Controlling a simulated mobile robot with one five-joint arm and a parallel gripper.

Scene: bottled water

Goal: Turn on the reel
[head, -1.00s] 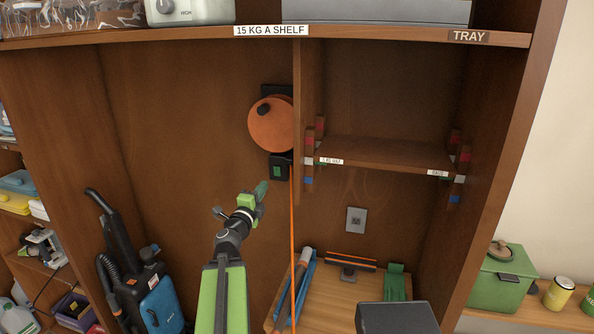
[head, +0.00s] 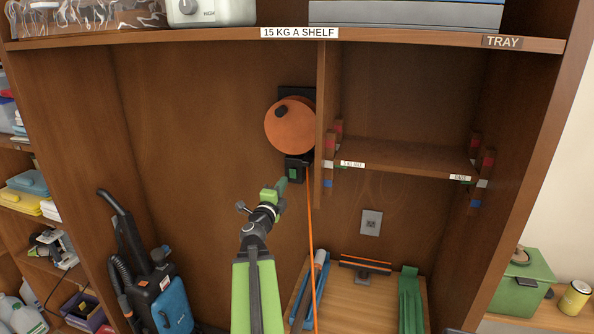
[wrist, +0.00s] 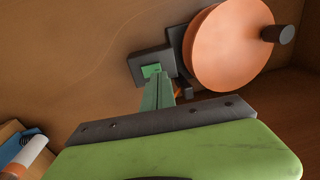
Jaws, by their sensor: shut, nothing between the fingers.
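The reel (head: 290,128) is an orange disc with a dark knob, mounted on a dark plate on the cabinet's back wall. It also shows in the wrist view (wrist: 228,48). Just below it is a black switch box (head: 298,162) with a green button, which shows in the wrist view (wrist: 152,71). My gripper (head: 283,182) is shut and empty, its green fingers pointing at the box. In the wrist view its fingertips (wrist: 158,80) overlap the lower edge of the green button. I cannot tell whether they touch it.
An orange cord (head: 311,235) hangs from the reel to the wooden surface below. A divider (head: 321,150) and a small shelf (head: 405,157) stand close right of the reel. A blue and black vacuum (head: 160,295) stands at lower left. The back wall left of the reel is clear.

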